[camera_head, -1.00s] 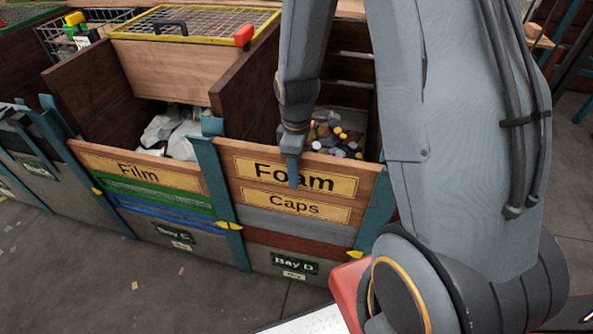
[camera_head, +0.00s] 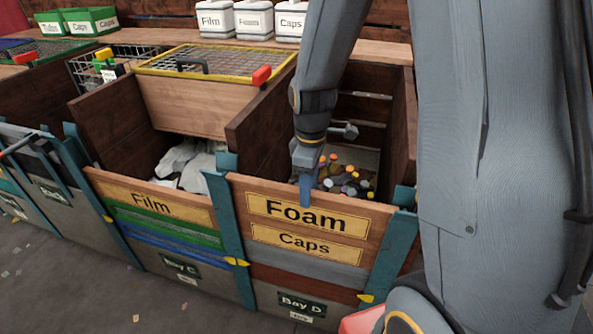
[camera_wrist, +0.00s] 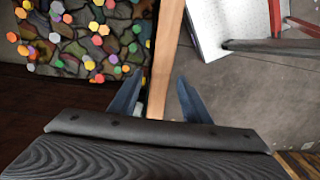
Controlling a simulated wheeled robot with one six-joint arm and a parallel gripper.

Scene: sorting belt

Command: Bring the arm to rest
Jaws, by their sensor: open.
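My gripper (camera_head: 306,186) hangs from my grey arm in front of the bay marked Foam and Caps, with its jaws at the height of the bay's front board (camera_head: 345,209). In the wrist view my gripper (camera_wrist: 158,95) is open, with its two blue fingers apart. The top edge of a wooden board (camera_wrist: 165,60) shows between and beyond them. I cannot tell whether the fingers touch it. No object is held.
Colourful caps (camera_head: 345,180) lie among dark pieces in the bay behind the board. The Film bay (camera_head: 150,203) with white film (camera_head: 190,163) is to the left. White tubs (camera_head: 252,18) and green bins (camera_head: 75,22) stand on the back shelf. The floor (camera_head: 50,290) in front is open.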

